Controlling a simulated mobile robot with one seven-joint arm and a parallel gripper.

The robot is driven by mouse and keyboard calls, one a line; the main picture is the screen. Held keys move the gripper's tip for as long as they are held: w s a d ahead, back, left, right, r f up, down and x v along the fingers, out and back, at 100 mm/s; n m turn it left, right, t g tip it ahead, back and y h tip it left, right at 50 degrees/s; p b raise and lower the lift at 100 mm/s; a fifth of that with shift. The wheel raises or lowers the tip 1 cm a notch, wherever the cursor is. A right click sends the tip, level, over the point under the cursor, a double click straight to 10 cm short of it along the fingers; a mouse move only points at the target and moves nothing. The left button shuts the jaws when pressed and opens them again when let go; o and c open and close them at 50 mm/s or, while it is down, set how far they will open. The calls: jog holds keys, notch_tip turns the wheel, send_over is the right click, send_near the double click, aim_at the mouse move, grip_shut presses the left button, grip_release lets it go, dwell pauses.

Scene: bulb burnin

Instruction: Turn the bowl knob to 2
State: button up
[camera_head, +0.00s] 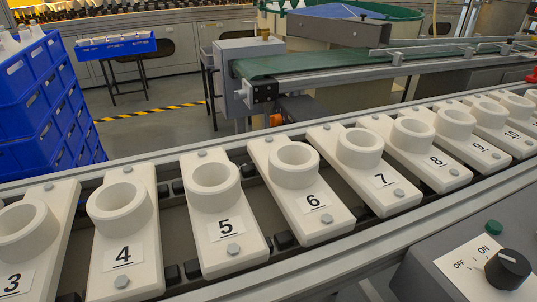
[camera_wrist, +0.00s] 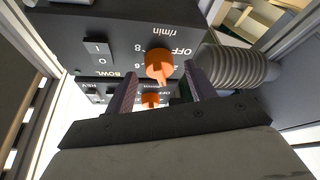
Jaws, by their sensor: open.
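In the wrist view, a dark control box (camera_wrist: 105,45) fills the upper middle. It has an orange knob (camera_wrist: 159,64) with r/min, OFF and number marks around it, and the word BOWL is printed near its lower edge. The knob's narrow end points downward in the picture; which number it meets is unclear. A second orange knob (camera_wrist: 150,101) shows below, on a panel marked REV. My gripper (camera_wrist: 161,75) is open, with one finger on each side of the view of the knobs. Whether it touches either knob cannot be told. The head view shows neither the gripper nor these knobs.
A ribbed grey hose (camera_wrist: 238,66) lies right of the box. A rocker switch (camera_wrist: 98,52) sits left of the knob. In the head view, numbered white holders (camera_head: 295,165) line a conveyor, and a black knob (camera_head: 508,268) sits on an ON/OFF panel. Blue crates (camera_head: 30,110) stand left.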

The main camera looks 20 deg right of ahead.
jog(key=shift+d+r, duration=0.15)
jog(key=shift+d, duration=0.15)
jog(key=c, duration=1)
jog(key=shift+n+p, duration=0.3)
jog(key=shift+s+r+n+t+y+p, duration=0.1)
jog(key=shift+n+t+y+p, duration=0.4)
jog(key=shift+n+p, duration=0.75)
jog(key=shift+w+n+t+y+p, duration=0.1)
jog(key=shift+n+t+y+p, duration=0.55)
jog(key=shift+n, duration=1.05)
jog(key=shift+s+r+n+t+y+p, duration=0.1)
jog(key=shift+n+t+y+p, duration=0.25)
jog(key=shift+n+p, duration=1)
jog(key=shift+f+n, duration=0.1)
jog(key=shift+n, duration=0.2)
